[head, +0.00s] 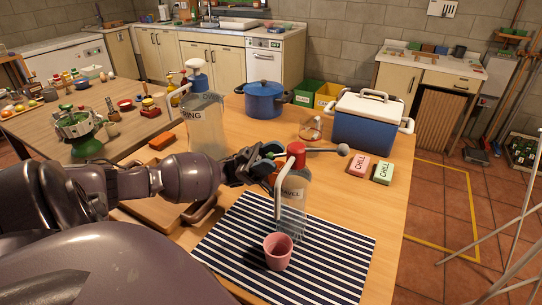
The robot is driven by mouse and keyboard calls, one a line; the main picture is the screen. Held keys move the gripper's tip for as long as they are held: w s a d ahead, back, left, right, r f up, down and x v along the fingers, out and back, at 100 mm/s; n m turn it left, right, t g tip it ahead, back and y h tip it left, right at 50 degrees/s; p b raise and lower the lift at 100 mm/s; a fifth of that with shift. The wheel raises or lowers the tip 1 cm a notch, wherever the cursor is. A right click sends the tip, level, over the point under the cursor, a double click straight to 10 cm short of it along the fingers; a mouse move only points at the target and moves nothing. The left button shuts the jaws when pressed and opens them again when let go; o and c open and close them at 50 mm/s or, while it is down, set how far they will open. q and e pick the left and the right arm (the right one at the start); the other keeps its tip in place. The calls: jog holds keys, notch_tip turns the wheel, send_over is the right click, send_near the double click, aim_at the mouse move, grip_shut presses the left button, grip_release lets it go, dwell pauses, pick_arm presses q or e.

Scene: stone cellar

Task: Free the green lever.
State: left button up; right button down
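A clear bottle (291,205) with a red top (296,149) stands upright on the striped mat (330,262). A grey arm with a ball end (343,149) sticks out to the right of the top, and a pale spout hangs down its front. My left gripper (268,164) is at the left side of the red top. A small green part, seemingly the green lever (273,147), shows at its fingers, mostly hidden by them. Whether the fingers are closed on it is too small and dark to tell. My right gripper is not in view.
A pink cup (278,251) stands on the mat in front of the bottle. A large clear pump bottle (206,125) stands behind my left arm. A blue pot (264,99), a cool box (366,122), a glass jar (311,128) and pink (358,165) and green (383,173) boxes stand farther back.

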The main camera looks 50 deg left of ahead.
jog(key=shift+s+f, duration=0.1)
pick_arm(q)
jog(key=shift+a+f, duration=0.2)
jog(key=shift+f, duration=0.05)
jog(key=b+v, duration=0.3)
jog(key=v, duration=0.7)
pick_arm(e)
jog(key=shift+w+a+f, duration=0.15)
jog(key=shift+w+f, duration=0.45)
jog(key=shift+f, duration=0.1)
pick_arm(q)
jog(key=shift+a, duration=0.1)
